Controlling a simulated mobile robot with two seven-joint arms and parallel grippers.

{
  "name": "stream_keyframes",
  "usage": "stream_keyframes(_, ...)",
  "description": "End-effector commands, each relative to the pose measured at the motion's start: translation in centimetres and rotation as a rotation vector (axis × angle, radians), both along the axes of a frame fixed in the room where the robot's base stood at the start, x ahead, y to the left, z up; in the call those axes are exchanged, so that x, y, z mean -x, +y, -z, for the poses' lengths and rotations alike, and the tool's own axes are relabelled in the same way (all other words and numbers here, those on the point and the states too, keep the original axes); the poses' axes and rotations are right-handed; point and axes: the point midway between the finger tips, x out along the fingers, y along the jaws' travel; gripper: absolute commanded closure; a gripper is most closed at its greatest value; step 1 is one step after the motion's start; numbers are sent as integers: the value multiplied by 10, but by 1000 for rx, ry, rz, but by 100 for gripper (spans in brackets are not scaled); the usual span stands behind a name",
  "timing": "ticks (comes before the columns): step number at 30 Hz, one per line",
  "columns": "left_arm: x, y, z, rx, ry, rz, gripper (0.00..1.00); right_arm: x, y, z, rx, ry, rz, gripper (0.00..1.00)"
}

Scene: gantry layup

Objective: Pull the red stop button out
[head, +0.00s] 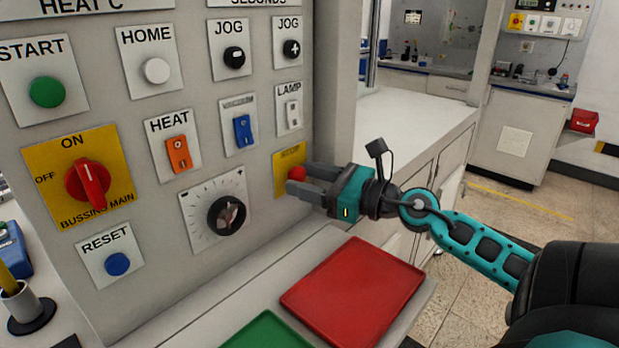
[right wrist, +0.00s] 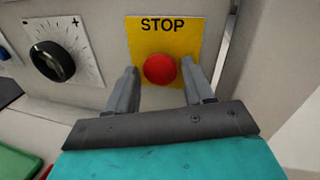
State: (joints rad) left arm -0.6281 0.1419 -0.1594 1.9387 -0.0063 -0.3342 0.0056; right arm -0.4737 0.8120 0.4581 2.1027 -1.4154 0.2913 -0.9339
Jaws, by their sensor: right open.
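The red stop button (head: 297,174) sits on a yellow plate at the lower right of the grey control panel. In the right wrist view the button (right wrist: 160,69) is round and red under the word STOP on its yellow plate (right wrist: 185,32). My right gripper (head: 300,180) is open, its two fingers reaching toward the panel on either side of the button. In the right wrist view the fingers (right wrist: 160,85) stand left and right of the button, with a gap on both sides. Whether the button is pressed in cannot be told. My left gripper is not in view.
The panel carries a black dial (head: 227,215), a red main switch (head: 88,185), a blue reset button (head: 117,264) and other switches. Below it lie a red tray (head: 354,290) and a green tray (head: 266,333). A bench (head: 420,125) stands behind my right arm.

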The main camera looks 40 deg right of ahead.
Motion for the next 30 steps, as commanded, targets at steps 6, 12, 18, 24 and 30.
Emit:
stream_keyframes(6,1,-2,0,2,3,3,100,0,0,0,0,0,0,52)
stream_keyframes(12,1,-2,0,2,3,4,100,0,0,0,0,0,0,71)
stream_keyframes(18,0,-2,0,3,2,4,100,0,0,0,-1,0,-1,88)
stream_keyframes(24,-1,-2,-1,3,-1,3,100,2,0,1,-1,2,-2,88)
stream_keyframes(30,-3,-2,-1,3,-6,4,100,6,1,1,-3,2,-2,88)
